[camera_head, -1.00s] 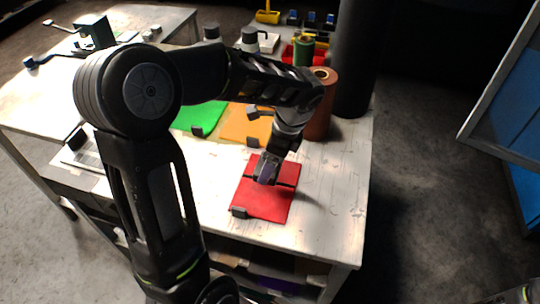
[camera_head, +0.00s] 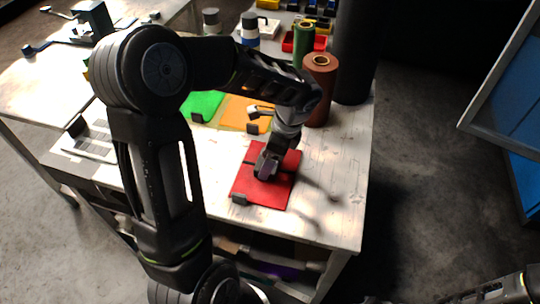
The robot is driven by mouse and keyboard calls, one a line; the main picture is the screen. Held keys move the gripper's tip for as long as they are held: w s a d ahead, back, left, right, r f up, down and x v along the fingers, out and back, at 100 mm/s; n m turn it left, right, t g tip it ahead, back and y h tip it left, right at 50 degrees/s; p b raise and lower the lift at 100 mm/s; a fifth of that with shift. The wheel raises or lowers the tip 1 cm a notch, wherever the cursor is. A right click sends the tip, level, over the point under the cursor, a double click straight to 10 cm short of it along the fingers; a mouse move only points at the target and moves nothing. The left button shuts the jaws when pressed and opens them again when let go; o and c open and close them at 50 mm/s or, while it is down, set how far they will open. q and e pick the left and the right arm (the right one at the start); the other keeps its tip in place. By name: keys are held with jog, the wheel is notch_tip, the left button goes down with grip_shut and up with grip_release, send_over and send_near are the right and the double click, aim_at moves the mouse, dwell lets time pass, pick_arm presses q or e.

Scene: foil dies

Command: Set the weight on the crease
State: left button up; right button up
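A red sheet (camera_head: 265,193) lies on the pale workbench (camera_head: 325,215) near its front right. A small dark block (camera_head: 239,199) sits at the sheet's near left edge. My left gripper (camera_head: 265,172) points down over the middle of the red sheet, at or just above its surface. A dark strip shows beside the fingers; I cannot tell if it is a weight, a crease or part of the gripper. The fingertips are too small and dark to show whether they hold anything. My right arm shows only in part at the bottom right; its gripper is not visible.
A green sheet (camera_head: 203,103) and an orange sheet (camera_head: 244,112) lie behind, each with a dark block at its near edge. A brown roll (camera_head: 319,88), a green roll (camera_head: 303,40) and a tall black cylinder (camera_head: 355,50) stand at the back right. The bench right of the red sheet is clear.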

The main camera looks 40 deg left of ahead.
pick_arm(q)
jog(key=o, duration=0.4)
jog(key=shift+o, duration=0.2)
jog(key=v, duration=1.2)
jog(key=shift+r, duration=0.15)
